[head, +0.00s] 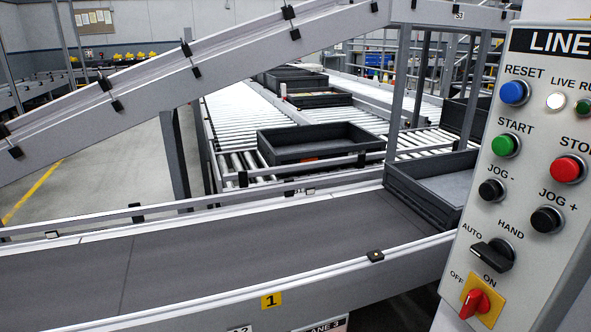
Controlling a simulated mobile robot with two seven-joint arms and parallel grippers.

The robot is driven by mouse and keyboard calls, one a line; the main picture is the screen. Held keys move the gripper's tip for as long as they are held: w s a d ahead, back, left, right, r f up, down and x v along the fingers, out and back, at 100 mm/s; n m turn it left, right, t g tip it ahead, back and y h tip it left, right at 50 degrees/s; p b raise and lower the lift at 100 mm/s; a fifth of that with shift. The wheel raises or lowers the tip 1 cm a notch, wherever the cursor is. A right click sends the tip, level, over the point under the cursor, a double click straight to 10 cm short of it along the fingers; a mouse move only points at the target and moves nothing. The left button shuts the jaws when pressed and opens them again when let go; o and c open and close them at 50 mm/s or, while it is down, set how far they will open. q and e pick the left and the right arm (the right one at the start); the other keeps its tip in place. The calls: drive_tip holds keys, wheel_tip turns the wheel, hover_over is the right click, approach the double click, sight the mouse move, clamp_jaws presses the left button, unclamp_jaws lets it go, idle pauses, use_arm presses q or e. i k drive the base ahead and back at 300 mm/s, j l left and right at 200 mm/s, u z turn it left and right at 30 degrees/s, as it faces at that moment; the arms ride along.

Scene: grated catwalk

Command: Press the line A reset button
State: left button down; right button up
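A light grey control panel (527,75) stands at the right edge, tilted in the picture. Its black header plate (553,42) reads "LINE"; the letter after it is cut off by the frame edge. The blue button (514,93) under the label RESET sits at the panel's upper left. Neither of my grippers shows in the head view.
Below RESET are a green START button (505,145), a red stop button (568,168), black jog buttons (546,219), a black selector (492,254) and a red rotary switch (474,303). A belt conveyor (220,250) runs left of the panel, with dark trays (318,143) on rollers behind.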

sight(511, 92)
drive_tip(key=z, duration=1.35)
